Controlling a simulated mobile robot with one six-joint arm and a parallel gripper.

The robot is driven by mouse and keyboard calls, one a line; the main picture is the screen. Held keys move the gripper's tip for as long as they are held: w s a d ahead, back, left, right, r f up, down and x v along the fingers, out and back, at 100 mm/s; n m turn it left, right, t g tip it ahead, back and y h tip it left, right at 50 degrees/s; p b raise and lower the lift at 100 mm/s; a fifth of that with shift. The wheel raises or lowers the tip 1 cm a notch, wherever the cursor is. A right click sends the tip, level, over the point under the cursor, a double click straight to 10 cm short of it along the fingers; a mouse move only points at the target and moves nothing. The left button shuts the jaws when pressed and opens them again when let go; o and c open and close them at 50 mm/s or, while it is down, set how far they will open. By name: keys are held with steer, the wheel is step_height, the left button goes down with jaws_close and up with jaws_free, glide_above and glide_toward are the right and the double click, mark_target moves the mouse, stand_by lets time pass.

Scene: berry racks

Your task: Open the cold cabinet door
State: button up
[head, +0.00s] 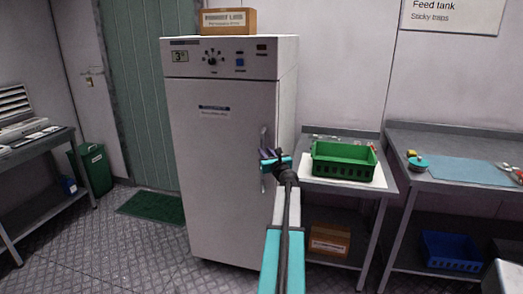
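The cold cabinet (225,215) is a tall, pale grey unit in the middle of the head view. Its door (215,160) looks shut, with no gap showing along its edge. A vertical handle (264,139) runs along the door's right side. My gripper (268,155) appears in front of the handle's middle and hides part of it. Whether its fingers touch the handle, or are open or shut, is too small to tell. My arm reaches up from the bottom of the picture.
A cardboard box (229,21) sits on top of the cabinet. A steel table with a green crate (343,161) stands close on the right. A green mat (152,207) and a green bin (94,170) are on the left. The floor before the cabinet (130,255) is clear.

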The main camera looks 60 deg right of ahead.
mark_target(263, 149)
steer(key=shift+x, duration=1.95)
